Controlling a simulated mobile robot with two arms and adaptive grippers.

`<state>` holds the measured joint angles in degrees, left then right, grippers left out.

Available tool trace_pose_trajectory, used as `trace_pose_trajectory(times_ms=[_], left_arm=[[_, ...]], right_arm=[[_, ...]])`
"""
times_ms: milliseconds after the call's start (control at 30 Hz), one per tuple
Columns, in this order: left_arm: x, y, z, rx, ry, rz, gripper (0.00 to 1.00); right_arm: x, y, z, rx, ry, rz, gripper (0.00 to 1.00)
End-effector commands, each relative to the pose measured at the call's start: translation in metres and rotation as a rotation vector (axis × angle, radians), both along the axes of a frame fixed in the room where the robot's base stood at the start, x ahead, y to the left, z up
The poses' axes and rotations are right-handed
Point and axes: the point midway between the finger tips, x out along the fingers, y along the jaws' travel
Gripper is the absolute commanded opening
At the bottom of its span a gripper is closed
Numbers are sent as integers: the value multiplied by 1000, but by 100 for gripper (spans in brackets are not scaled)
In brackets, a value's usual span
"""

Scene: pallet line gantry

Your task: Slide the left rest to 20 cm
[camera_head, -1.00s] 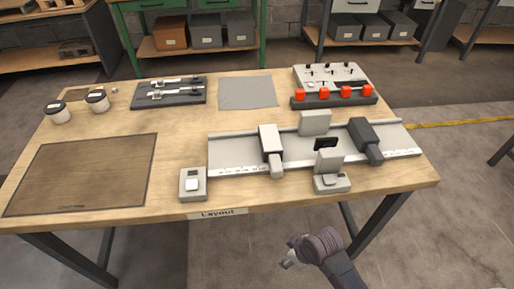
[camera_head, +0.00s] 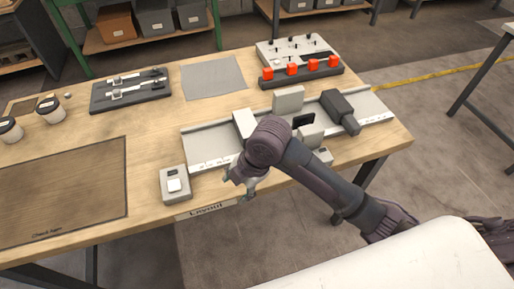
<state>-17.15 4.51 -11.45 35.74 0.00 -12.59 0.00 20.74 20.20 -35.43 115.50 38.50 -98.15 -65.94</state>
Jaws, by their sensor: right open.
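The left rest (camera_head: 243,123) is a pale block on the left half of a grey rail (camera_head: 207,142) with a scale strip along its front edge. My right arm covers its front part. My right gripper (camera_head: 246,184) is open, in front of the left rest, over the table's front edge. I cannot tell whether it touches anything. The right rest (camera_head: 340,106) is dark grey and sits further right on the rail. My left gripper is not in view.
A small grey box with a white button (camera_head: 174,184) stands at the rail's left end. A pale upright block (camera_head: 289,99) stands behind the rail's middle. Another pale block (camera_head: 311,136) is partly behind my arm. A brown mat (camera_head: 70,190) lies empty at left.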

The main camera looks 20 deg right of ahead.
Motion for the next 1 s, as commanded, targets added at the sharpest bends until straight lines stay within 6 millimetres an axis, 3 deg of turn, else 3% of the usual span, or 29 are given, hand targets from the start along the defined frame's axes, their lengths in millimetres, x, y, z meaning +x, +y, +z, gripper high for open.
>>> trace_pose_trajectory(times_ms=[167, 300, 433, 567, 767, 1000], left_arm=[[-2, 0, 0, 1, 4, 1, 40], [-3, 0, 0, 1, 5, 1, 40], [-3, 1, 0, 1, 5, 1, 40], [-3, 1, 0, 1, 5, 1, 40], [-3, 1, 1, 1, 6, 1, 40], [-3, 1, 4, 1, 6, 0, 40]], right_arm=[[40, -16, 40, -164, -74, 453, 60], [67, -44, 81, -293, -84, 807, 60], [83, -68, 115, -356, -69, 1023, 60], [90, -82, 134, -379, -58, 1135, 60], [90, -85, 127, -379, -52, 1168, 60], [89, -85, 81, -379, -51, 1167, 60]])
